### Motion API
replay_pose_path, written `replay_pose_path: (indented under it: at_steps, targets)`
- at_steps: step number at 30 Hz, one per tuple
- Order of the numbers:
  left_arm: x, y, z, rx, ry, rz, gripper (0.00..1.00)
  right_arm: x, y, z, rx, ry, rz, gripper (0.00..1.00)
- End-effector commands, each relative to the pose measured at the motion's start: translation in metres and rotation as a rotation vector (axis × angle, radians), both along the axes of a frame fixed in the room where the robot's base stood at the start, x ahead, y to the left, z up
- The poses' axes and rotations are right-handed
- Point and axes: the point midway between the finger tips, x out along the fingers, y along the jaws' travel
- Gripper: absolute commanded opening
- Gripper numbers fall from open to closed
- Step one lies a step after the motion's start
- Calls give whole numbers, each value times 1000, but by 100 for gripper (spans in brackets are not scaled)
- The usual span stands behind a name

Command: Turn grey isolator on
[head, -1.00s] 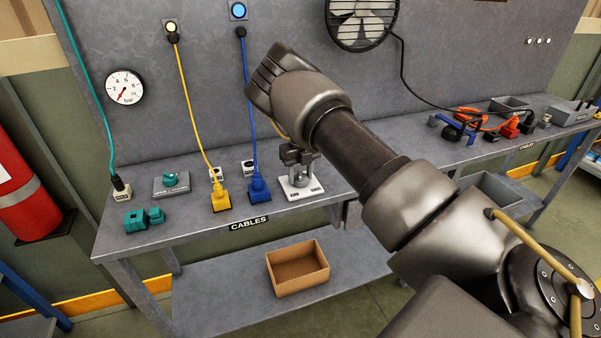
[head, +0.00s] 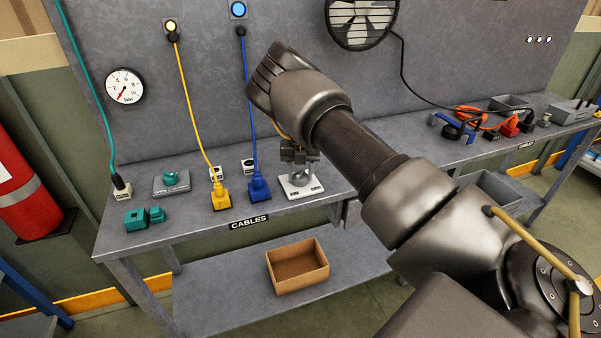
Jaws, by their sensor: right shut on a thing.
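The grey isolator (head: 300,187) has a light base plate with a grey knob on top and sits on the workbench, just right of the blue plug. My right gripper (head: 299,163) points down over it and is shut on its knob. The fingers and wrist hide the upper part of the knob, and the labels on the base are too small to read. My left gripper is not in view.
A yellow plug (head: 221,197) and a blue plug (head: 259,188) stand close on the left. A teal isolator (head: 171,182) and teal parts (head: 143,218) lie further left. A cardboard box (head: 298,268) stands on the lower shelf. A fan (head: 361,18) hangs on the back panel.

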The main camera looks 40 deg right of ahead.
Motion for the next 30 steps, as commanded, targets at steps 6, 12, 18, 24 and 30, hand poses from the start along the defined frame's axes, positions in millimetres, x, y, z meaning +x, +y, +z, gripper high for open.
replay_pose_path:
  at_steps: [6, 12, 18, 24, 30]
  targets:
    - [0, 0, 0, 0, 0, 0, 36, 1, -1, 1, -3, -4, -3, 21]
    - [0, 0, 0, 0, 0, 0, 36, 1, -1, 1, -2, -2, -2, 65]
    - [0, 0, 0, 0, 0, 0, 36, 0, 0, 0, -1, -2, -1, 66]
    - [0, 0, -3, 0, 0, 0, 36, 1, -1, 9, -2, -4, -1, 66]
    - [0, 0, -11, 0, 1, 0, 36, 2, 0, 44, -1, -6, -1, 66]
